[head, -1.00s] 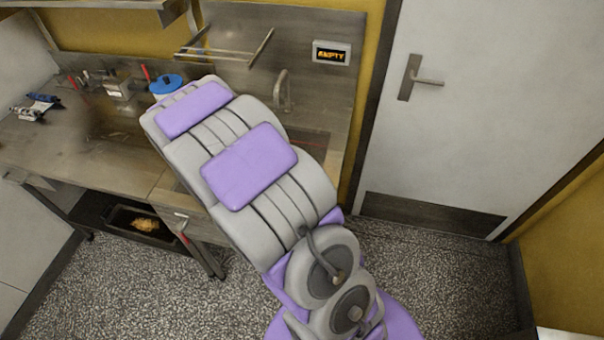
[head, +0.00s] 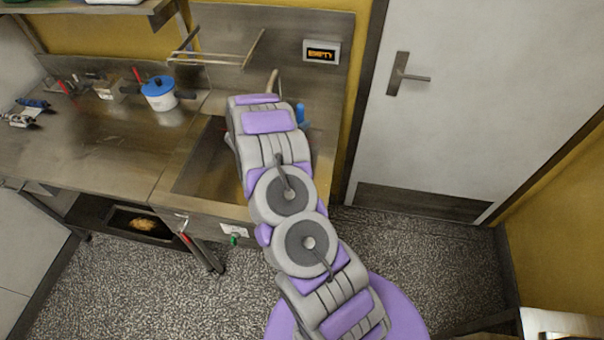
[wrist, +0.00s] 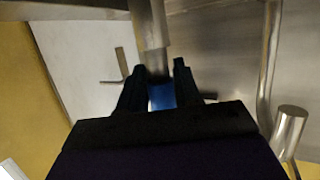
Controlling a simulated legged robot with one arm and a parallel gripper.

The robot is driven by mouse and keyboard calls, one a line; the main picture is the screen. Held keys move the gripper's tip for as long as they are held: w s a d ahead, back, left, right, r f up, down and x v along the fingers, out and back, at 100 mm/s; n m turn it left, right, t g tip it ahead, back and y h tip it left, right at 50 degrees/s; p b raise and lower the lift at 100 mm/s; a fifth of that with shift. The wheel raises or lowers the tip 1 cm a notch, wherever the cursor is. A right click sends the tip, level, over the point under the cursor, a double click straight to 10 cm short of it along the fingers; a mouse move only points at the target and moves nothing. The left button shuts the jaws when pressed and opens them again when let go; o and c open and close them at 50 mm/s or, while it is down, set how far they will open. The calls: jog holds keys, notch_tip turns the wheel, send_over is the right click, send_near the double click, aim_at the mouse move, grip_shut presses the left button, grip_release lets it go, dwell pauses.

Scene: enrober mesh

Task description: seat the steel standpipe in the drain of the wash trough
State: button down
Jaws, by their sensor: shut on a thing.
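My gripper (wrist: 155,85) is shut on the steel standpipe, which shows in the wrist view as a grey tube (wrist: 150,28) with a blue part (wrist: 162,97) between the dark fingers. A small blue piece (head: 300,113) shows just right of my arm in the head view; I cannot tell if it is the same part. The wash trough (head: 195,172) is the sunken steel basin right of the worktop. My arm covers much of it, and the gripper is hidden behind the arm in the head view. The drain is not visible, nor is the tube's end.
A faucet (head: 272,80) stands at the trough's back, with a wire rack (head: 215,60) on the wall above. A blue-lidded pot (head: 160,95) stands on the worktop (head: 95,140).

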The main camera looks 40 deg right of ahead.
jog(key=f, duration=0.3)
jog(key=shift+s+a+f+b, duration=0.1)
jog(key=shift+s+f+b, duration=0.15)
jog(key=shift+f+b, duration=0.15)
jog(key=f, duration=0.2)
jog(key=d+f+b, duration=0.1)
jog(key=f, duration=0.2)
jog(key=shift+d, duration=0.1)
jog(key=shift+a+f+b, duration=0.15)
jog(key=shift+a+f, duration=0.1)
jog(key=shift+f, duration=0.9)
jog(key=shift+a+f+b, duration=0.15)
jog(key=shift+a+f, duration=0.05)
jog(key=shift+f, duration=0.9)
jog(key=c, duration=0.8)
grip_release()
jog(key=shift+d, duration=0.25)
jog(key=shift+a, duration=0.1)
jog(key=shift+a, duration=0.1)
